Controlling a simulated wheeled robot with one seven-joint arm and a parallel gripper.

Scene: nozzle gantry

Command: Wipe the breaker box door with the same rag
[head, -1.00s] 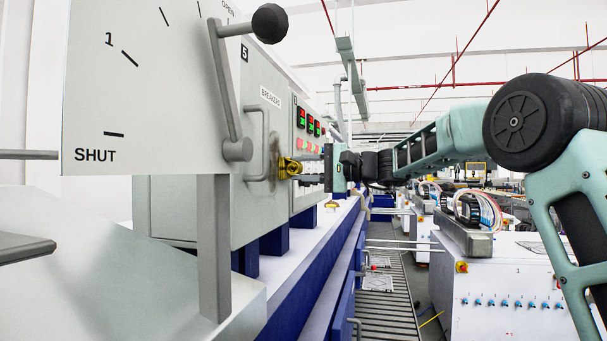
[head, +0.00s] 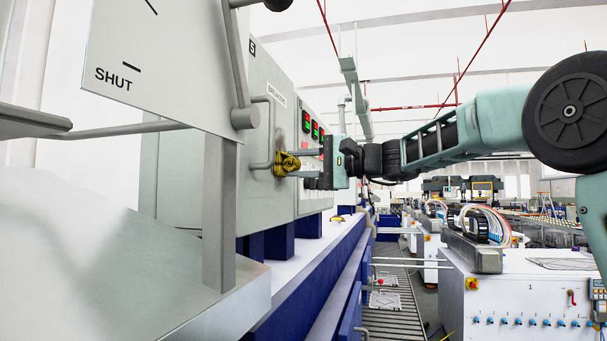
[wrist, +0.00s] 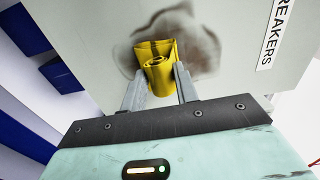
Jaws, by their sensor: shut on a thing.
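The breaker box door (head: 271,202) is a pale grey panel with a "BREAKERS" label and a bar handle (head: 262,165). It also fills the upper part of the wrist view (wrist: 100,50). A brown-grey smudge (wrist: 205,45) marks the door around and behind the rag, and shows in the head view (head: 306,121). The yellow rag (wrist: 158,70) is folded and rolled between my fingers, against or very near the smudged door; exact contact is hard to tell. My gripper (head: 291,164) is shut on the rag, just right of the handle.
A large grey plate marked "SHUT" (head: 165,75) with a lever (head: 237,75) stands close at left. Red and green indicators (head: 314,128) sit beyond the door. White cabinets (head: 520,295) stand at right, with a ribbed floor strip (head: 392,310) between.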

